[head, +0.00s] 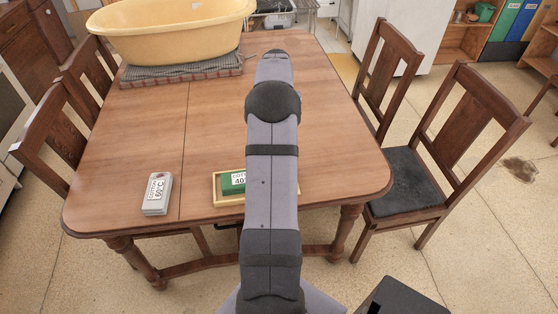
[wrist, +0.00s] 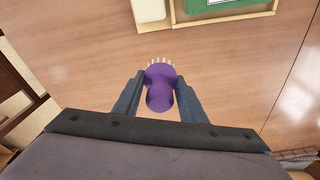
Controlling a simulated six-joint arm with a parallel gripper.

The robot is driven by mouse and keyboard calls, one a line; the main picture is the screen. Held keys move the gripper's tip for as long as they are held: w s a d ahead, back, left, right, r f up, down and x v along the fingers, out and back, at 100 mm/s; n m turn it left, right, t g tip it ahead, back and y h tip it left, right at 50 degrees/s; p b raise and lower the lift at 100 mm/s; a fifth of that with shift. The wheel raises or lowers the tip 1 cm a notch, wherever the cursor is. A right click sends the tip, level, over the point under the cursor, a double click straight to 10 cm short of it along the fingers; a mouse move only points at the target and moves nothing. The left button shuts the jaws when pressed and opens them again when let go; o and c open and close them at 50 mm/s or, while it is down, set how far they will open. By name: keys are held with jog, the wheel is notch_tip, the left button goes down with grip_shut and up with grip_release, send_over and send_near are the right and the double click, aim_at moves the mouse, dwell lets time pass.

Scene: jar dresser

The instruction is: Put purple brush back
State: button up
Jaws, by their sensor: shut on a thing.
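The purple brush (wrist: 160,92) shows in the wrist view, with a rounded purple body and pale bristles at its upper end. My gripper (wrist: 160,88) is shut on it, one finger on each side. The brush appears to be over bare table top. In the head view my arm hides the gripper and the brush.
A wooden tray (head: 234,202) holding a green box (head: 234,182) with a label lies near the table's front edge, partly behind my arm. A grey labelled box (head: 157,194) lies to its left. Chairs flank the wooden table (head: 130,135).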

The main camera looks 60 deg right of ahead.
jog(key=shift+f+p, duration=1.1)
jog(key=shift+f, duration=3.9)
jog(key=shift+f, duration=0.15)
jog(key=o, duration=1.1)
jog(key=shift+c, duration=0.2)
jog(key=r, duration=0.4)
jog(key=a+r+b, duration=0.1)
jog(key=r, duration=0.3)
jog(key=s+r+b, duration=0.1)
jog(key=r, duration=0.3)
jog(key=shift+a+r, duration=0.1)
jog(key=shift+a, duration=0.2)
jog(key=shift+w+a, duration=0.1)
